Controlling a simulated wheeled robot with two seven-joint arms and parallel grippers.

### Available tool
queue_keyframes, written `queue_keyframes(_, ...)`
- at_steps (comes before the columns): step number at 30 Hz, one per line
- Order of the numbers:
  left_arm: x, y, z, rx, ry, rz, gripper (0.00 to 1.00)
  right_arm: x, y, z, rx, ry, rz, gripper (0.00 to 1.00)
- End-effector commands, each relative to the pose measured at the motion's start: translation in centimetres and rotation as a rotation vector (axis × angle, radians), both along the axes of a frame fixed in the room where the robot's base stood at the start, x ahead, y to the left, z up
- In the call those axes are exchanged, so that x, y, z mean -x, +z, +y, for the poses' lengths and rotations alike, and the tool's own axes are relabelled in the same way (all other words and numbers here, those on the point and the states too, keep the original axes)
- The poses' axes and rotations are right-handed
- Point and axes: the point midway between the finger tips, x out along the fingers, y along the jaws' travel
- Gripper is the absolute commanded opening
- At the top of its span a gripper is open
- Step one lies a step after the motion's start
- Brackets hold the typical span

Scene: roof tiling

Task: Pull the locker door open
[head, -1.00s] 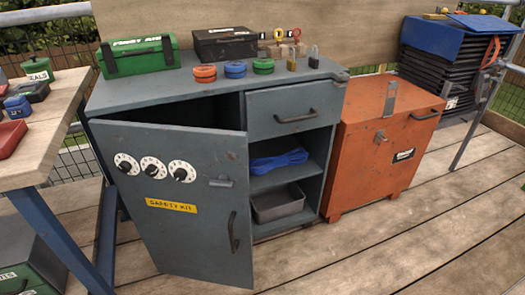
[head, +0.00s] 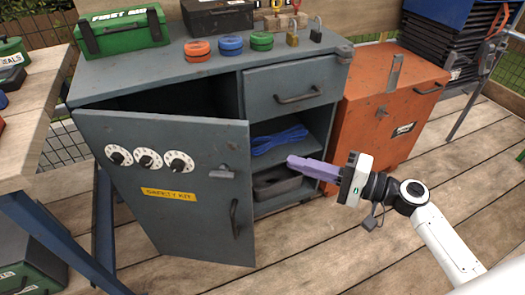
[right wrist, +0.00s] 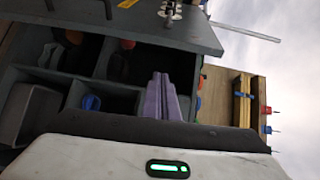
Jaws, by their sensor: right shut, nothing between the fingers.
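The grey-blue locker door (head: 190,225) stands partly open, swung out from the cabinet on its left side. It carries three white dials, a latch (head: 221,173), a yellow "SAFETY KIT" label (head: 169,194) and a dark vertical handle (head: 235,218). My right gripper (head: 291,162) is shut and empty, its purple fingers pointing left in front of the open shelves, right of the door's free edge and apart from the handle. In the right wrist view the purple fingers (right wrist: 161,80) lie together, with the door (right wrist: 180,32) above them. My left gripper is out of view.
The cabinet has a drawer (head: 293,87) above shelves holding a blue rope (head: 279,141) and a grey bin (head: 277,183). An orange chest (head: 375,130) stands to the right, a wooden bench (head: 35,125) to the left. The deck before the door is clear.

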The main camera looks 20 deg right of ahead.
Motion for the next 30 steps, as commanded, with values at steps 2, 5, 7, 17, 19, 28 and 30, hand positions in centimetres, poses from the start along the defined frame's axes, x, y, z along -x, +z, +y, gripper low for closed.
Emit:
queue_keyframes(2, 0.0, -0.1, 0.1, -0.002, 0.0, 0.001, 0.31, -0.5, 1.4, -0.6, -0.043, -0.003, -0.012, 0.0)
queue_keyframes(5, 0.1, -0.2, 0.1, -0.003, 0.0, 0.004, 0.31, -1.0, 2.0, -0.7, -0.066, -0.004, -0.018, 0.0)
queue_keyframes(7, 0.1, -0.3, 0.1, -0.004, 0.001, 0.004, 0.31, -1.5, 2.1, -0.2, -0.068, -0.003, -0.019, 0.0)
queue_keyframes(17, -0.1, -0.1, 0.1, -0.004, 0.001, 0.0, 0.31, -6.1, 2.1, 4.0, -0.066, -0.003, -0.02, 0.0)
queue_keyframes(19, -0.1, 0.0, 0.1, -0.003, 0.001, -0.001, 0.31, -7.0, 2.1, 4.8, -0.068, -0.003, -0.018, 0.0)
queue_keyframes(28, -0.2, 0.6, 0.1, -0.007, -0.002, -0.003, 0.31, -5.7, 2.0, 7.1, -0.064, -0.003, -0.015, 0.0)
queue_keyframes(30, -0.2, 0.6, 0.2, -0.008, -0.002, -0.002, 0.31, -5.2, 2.0, 7.3, -0.065, -0.003, -0.016, 0.0)
